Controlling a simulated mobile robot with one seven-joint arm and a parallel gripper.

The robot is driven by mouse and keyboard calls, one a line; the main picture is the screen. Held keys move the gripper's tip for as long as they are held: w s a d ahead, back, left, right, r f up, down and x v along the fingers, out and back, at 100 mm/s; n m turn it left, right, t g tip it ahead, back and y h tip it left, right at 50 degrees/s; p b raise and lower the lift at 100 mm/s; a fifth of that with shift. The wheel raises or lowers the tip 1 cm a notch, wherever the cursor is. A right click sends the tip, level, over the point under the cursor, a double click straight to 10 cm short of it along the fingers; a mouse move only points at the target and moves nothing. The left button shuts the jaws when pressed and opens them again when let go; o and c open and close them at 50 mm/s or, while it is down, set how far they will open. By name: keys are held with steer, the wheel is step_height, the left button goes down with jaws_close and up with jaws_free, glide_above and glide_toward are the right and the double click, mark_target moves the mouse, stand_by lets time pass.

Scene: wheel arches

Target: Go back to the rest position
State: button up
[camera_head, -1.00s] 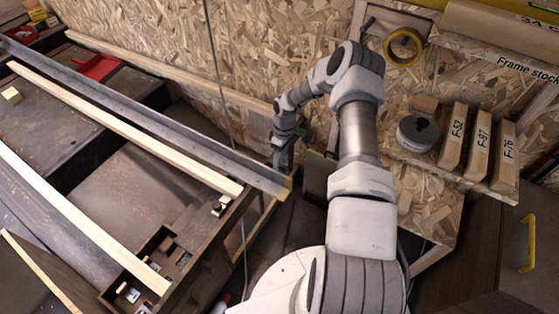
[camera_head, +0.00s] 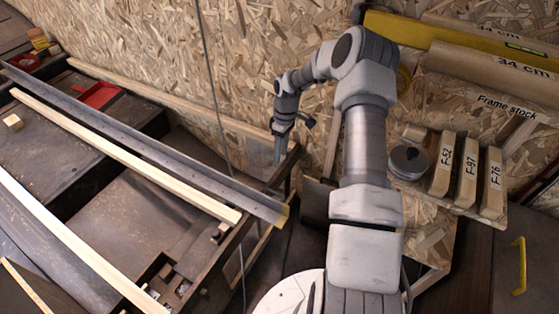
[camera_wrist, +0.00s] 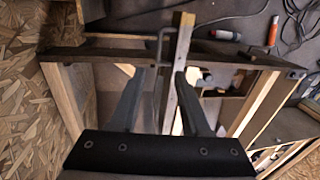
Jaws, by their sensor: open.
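My gripper (camera_head: 279,150) hangs down in front of the chipboard wall in the head view, just right of the end of the long grey rail (camera_head: 150,145). In the wrist view my gripper (camera_wrist: 158,75) shows two fingers spread apart, with nothing held between them. The wooden frame edge (camera_wrist: 110,52) and a pale strip end (camera_wrist: 183,25) lie beyond the fingers, and I cannot tell how far below they are.
The workbench (camera_head: 120,225) with pale wooden strips (camera_head: 120,148) fills the left. On the right a shelf holds blocks marked F-52 (camera_head: 442,165), F-97 (camera_head: 467,175) and F-76 (camera_head: 492,183), beside a round grey tin (camera_head: 409,160). A yellow handle (camera_head: 519,265) is at lower right.

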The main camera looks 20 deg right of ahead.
steer(key=shift+r, duration=0.35)
steer(key=s+a+r+m+t+h, duration=0.1)
steer(key=s+a+r, duration=0.15)
steer(key=r, duration=0.55)
steer(key=s+a+r+m+t+h, duration=0.1)
steer(key=s+a+r, duration=0.15)
steer(key=r, duration=0.65)
steer(key=s+a+r+m+h, duration=0.1)
steer(key=s+a+r, duration=0.15)
steer(key=r, duration=0.55)
steer(key=s+a+r+m+t, duration=0.1)
steer(key=s+a+r+t, duration=0.15)
steer(key=s, duration=0.45)
steer(key=s+a+r+m+t+y, duration=0.15)
steer(key=s+r, duration=0.25)
steer(key=s, duration=0.4)
steer(key=s+a+r+m+t, duration=0.1)
steer(key=s+a+r+m, duration=0.15)
steer(key=s, duration=0.45)
step_height(320, 180, up, 15)
steer(key=p, duration=1.5)
steer(key=shift+s, duration=0.25)
steer(key=shift+d+f, duration=0.1)
steer(key=shift+f, duration=0.05)
